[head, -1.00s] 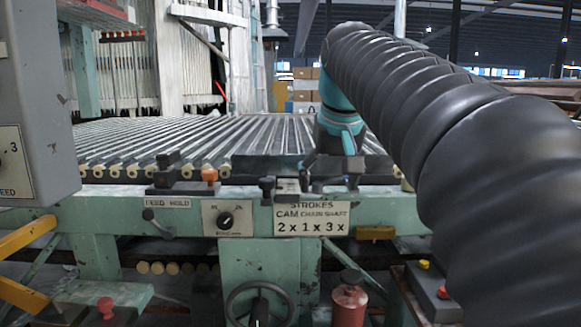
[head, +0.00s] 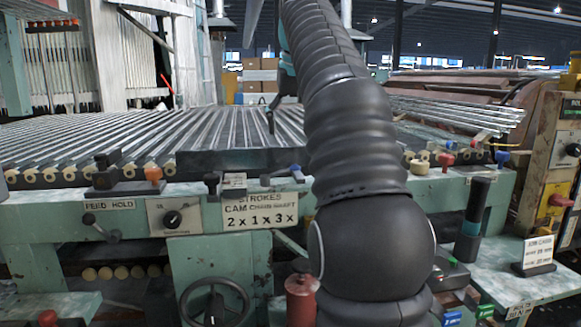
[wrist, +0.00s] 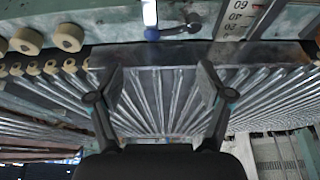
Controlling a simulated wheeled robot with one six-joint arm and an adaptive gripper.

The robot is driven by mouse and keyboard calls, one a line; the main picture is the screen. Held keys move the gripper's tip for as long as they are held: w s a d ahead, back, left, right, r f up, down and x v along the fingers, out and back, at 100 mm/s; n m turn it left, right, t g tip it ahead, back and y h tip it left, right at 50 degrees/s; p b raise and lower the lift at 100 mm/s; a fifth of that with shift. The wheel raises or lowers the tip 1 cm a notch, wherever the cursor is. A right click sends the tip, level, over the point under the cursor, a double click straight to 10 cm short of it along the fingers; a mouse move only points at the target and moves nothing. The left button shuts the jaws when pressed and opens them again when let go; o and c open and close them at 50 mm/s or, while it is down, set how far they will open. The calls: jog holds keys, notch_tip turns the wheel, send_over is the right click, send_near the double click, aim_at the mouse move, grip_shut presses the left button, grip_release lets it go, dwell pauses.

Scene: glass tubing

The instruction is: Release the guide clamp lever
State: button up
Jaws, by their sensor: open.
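A small lever with a blue knob (head: 295,169) sits on the green front rail, right of the STROKES sign. A blue-ended lever with a dark arm (wrist: 152,33) also shows at the top of the wrist view. Neither carries a readable label, so I cannot tell for sure that it is the guide clamp lever. My gripper (wrist: 160,80) is open and empty, with its two dark fingers apart over the glass rods and the dark bar. In the head view my gripper (head: 271,115) is partly hidden behind my arm, above the rods and apart from the lever.
Glass rods (head: 90,135) cover the bed behind the rail. Black blocks (head: 105,172) and an orange knob (head: 153,174) stand on the rail at left. A dark upright cylinder (head: 474,218) and a sign stand at right. A numbered scale (wrist: 240,18) lies near the blue-ended lever.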

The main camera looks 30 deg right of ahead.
aim_at(291, 168)
jog(key=b+x, duration=0.3)
jog(key=x, duration=0.7)
jog(key=shift+w+f, duration=0.15)
jog(key=shift+f, duration=0.1)
grip_shut()
jog(key=shift+d, duration=0.1)
